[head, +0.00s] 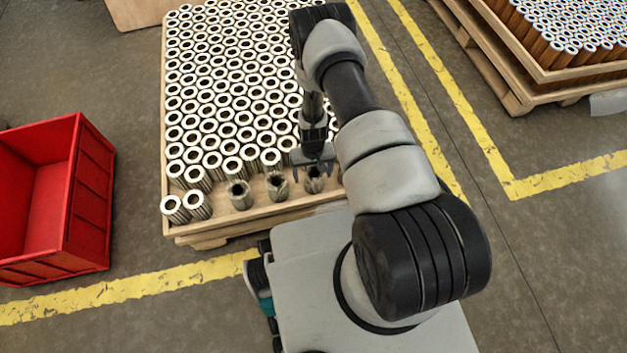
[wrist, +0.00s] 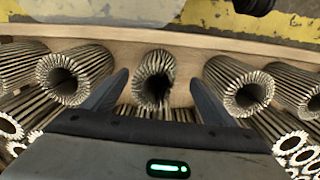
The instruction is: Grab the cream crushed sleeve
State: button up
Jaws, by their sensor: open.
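The crushed sleeve (wrist: 152,67) is a cream-beige pleated tube with a dented, uneven mouth. It stands upright in the middle of the wrist view, and in the head view the sleeve (head: 315,184) sits at the tray's front edge below my gripper. My gripper (head: 313,164) is open, pointing down over it. In the wrist view my gripper's fingers (wrist: 160,78) are on either side of the sleeve, with a gap visible at each side.
Neighbouring pleated sleeves (wrist: 238,87) (wrist: 75,75) stand close on both sides. The wooden tray (head: 240,224) is packed with upright sleeves behind. A red crate (head: 90,190) stands at left. A second loaded pallet (head: 500,80) is at upper right.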

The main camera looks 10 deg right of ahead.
notch_tip(320, 180, down, 5)
jog(key=shift+s+d+f+b, duration=0.1)
jog(key=shift+f+b, duration=0.1)
jog(key=shift+b, duration=0.85)
jog(key=shift+r, duration=0.1)
jog(key=c, duration=1.1)
